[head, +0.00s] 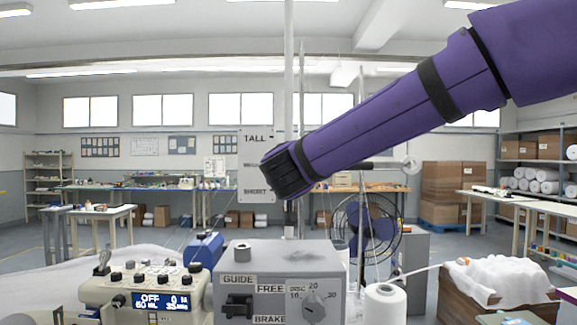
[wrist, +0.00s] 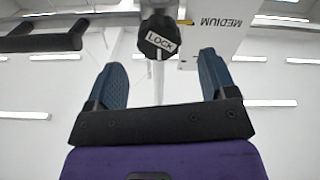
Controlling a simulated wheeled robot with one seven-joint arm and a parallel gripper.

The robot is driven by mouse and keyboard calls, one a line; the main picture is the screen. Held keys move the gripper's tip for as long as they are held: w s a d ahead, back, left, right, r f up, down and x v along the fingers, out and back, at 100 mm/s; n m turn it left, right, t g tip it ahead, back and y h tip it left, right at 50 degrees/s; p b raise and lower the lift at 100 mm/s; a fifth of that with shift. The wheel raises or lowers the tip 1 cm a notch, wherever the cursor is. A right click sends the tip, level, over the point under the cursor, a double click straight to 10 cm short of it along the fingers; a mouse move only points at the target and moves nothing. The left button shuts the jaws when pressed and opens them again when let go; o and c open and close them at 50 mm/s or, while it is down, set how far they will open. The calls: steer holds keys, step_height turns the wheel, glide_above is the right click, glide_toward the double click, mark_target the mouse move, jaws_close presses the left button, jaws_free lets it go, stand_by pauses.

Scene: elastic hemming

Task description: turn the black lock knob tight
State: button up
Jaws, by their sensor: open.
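The black lock knob (wrist: 158,38) shows in the wrist view, round and ridged, with a white LOCK label on its face. It sits on an upright pole. My gripper (wrist: 160,63) is open, with one blue-grey finger on each side. The knob lies just beyond the fingertips in the picture, roughly centred between them, and nothing is held. I cannot tell whether a finger touches it. In the head view my arm's dark end covers the part of the pole where the knob would be, so knob and fingers are hidden there.
A board marked TALL and SHORT (head: 255,150) stands beside the pole; its MEDIUM label shows in the wrist view (wrist: 225,25). A black bar handle (wrist: 42,38) is at left there. Below are a grey GUIDE/BRAKE box (head: 262,270), a control panel (head: 150,290) and a thread cone (head: 385,305).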

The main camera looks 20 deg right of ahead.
steer(key=x, duration=0.5)
steer(key=shift+w+d, duration=0.15)
steer(key=shift+w, duration=0.15)
steer(key=c, duration=0.9)
